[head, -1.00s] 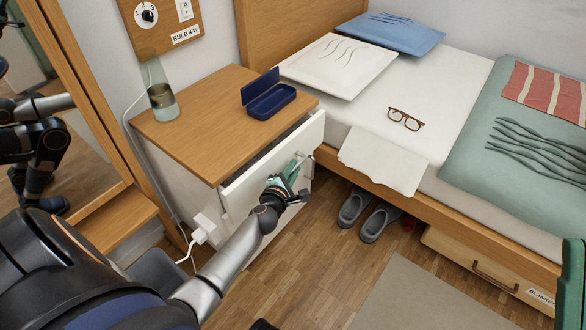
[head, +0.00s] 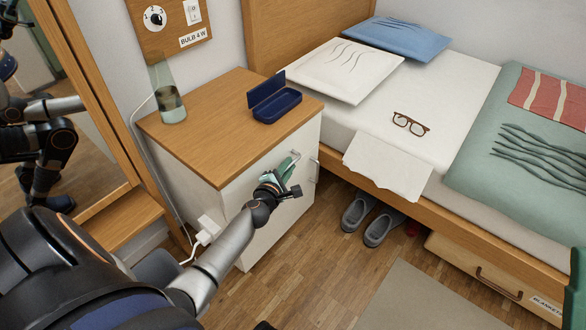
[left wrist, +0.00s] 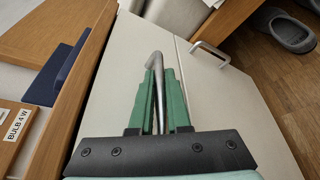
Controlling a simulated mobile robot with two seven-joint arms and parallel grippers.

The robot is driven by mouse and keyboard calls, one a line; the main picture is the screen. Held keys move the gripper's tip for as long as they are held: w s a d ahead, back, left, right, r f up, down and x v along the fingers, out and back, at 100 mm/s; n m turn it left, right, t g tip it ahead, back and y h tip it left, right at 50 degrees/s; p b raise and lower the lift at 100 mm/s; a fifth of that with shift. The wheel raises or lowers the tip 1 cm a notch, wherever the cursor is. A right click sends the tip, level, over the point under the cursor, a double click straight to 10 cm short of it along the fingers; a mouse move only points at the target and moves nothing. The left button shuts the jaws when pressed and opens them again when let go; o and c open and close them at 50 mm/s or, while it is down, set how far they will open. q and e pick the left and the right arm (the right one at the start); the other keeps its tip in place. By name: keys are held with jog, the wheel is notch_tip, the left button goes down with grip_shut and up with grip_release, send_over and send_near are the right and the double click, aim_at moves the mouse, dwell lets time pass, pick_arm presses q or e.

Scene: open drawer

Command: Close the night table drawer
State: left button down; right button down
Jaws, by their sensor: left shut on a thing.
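The night table (head: 200,115) has a wooden top and a white body. Its white drawer front (head: 308,134) sits flush, or nearly so, with the edge of the top, and no open gap shows. My left gripper (head: 278,180) is at the drawer front, shut on the metal drawer handle (head: 293,160). In the left wrist view the handle (left wrist: 157,62) stands between the green fingers of the gripper (left wrist: 160,85), close to the white front (left wrist: 115,85). The arm hides part of the night table's front. My right gripper is not in view.
A blue open case (head: 275,104) and a glass (head: 171,107) stand on the night table. A second handle (left wrist: 210,54) is on the lower white front. The bed (head: 440,100) is at right, with grey shoes (head: 378,228) by it. Wooden floor in front is clear.

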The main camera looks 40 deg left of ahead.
pick_arm(q)
jog(key=c, duration=1.2)
grip_release()
jog(key=shift+a, duration=0.4)
jog(key=shift+o, duration=0.2)
jog(key=shift+d, duration=0.1)
jog(key=shift+s+d+r, duration=0.1)
jog(key=shift+s+r, duration=0.05)
jog(key=shift+s, duration=0.1)
jog(key=p+v, duration=0.3)
jog(key=v, duration=0.9)
